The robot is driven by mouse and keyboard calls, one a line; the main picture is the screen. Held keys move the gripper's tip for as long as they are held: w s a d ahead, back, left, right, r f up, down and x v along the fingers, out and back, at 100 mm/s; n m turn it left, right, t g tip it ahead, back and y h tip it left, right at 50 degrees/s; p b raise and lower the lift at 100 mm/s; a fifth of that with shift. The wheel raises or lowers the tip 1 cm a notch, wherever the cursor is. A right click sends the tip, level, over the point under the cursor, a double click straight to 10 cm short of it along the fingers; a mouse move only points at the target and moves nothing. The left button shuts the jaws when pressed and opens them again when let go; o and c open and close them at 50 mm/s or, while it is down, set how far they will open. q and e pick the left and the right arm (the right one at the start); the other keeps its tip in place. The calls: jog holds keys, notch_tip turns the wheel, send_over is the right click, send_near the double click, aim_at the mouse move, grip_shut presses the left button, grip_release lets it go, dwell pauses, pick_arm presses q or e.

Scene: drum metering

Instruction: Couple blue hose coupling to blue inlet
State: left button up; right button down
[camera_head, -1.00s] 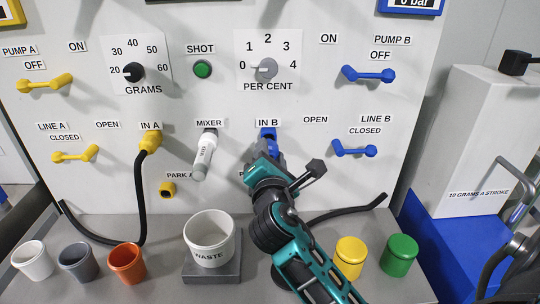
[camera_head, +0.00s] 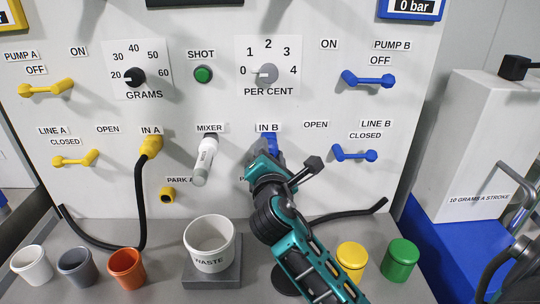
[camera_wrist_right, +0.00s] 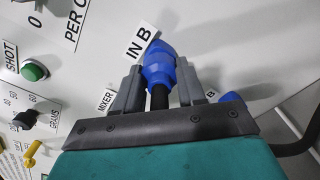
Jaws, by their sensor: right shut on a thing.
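My right gripper (camera_head: 266,156) is at the panel just below the IN B label, its arm reaching up from the bottom right. In the right wrist view its two grey fingers (camera_wrist_right: 160,76) are shut on the blue hose coupling (camera_wrist_right: 161,70), one on each side. A black hose end runs back from the coupling between the fingers. Blue shows below the IN B label (camera_head: 268,128), where the blue inlet (camera_head: 268,138) is mostly hidden by the gripper. I cannot tell whether the coupling is fully seated on it. My left gripper is not in view.
The blue park stub (camera_wrist_right: 231,97) is beside the right finger. A white mixer nozzle (camera_head: 204,160) and a blue line B lever (camera_head: 355,153) flank the gripper. A waste cup (camera_head: 209,240), yellow pot (camera_head: 351,260) and green pot (camera_head: 400,258) stand below.

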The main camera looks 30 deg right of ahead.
jog(key=shift+w+d, duration=0.15)
jog(key=shift+w, duration=0.05)
jog(key=c, duration=0.6)
grip_release()
jog(key=b+v, duration=0.1)
jog(key=v, duration=1.1)
jog(key=shift+s+a, duration=0.25)
jog(key=shift+s, duration=0.05)
